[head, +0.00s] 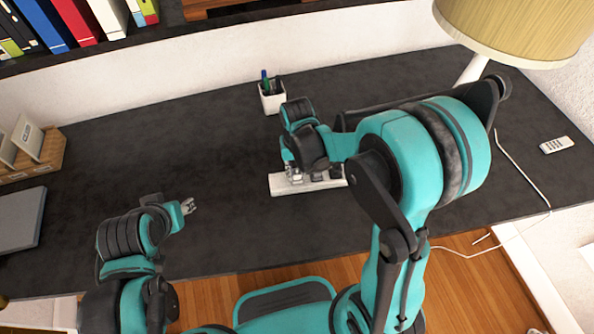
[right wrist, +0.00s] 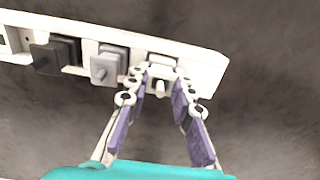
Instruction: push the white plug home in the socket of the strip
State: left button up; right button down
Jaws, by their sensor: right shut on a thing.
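The white power strip (head: 285,188) lies on the dark desk, partly hidden by my right arm. The strip (right wrist: 205,75) runs across the top of the right wrist view. The white plug (right wrist: 160,86) is at a socket near the strip's right end there. My right gripper (right wrist: 158,92) is shut on the plug, one finger on each side. I cannot tell how deep the plug sits. In the head view my right gripper (head: 293,175) is over the strip's left end, and the plug cannot be made out. My left gripper (head: 189,206) is over the desk, left of the strip, its jaw gap unclear.
A grey plug (right wrist: 108,66) and a black plug (right wrist: 55,55) sit along the strip beside the white one. A pen cup (head: 272,97), a lamp (head: 510,30), a remote (head: 555,145) and a white cord (head: 525,185) are around the desk. The desk's middle left is clear.

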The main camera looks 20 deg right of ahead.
jog(key=shift+f, duration=0.1)
jog(key=c, duration=1.2)
grip_release()
notch_tip(320, 180, up, 12)
jog(key=shift+r, duration=0.1)
jog(key=s+d+t, duration=0.1)
jog(key=s+t, duration=0.1)
jog(key=s, duration=0.1)
jog(key=s+d+r+t, duration=0.1)
jog(key=s+d+t, duration=0.1)
jog(key=s, duration=0.2)
jog(key=s+d+r+n+t, duration=0.1)
jog(key=s+t, duration=0.2)
jog(key=shift+s+d, duration=0.2)
jog(key=shift+d, duration=0.15)
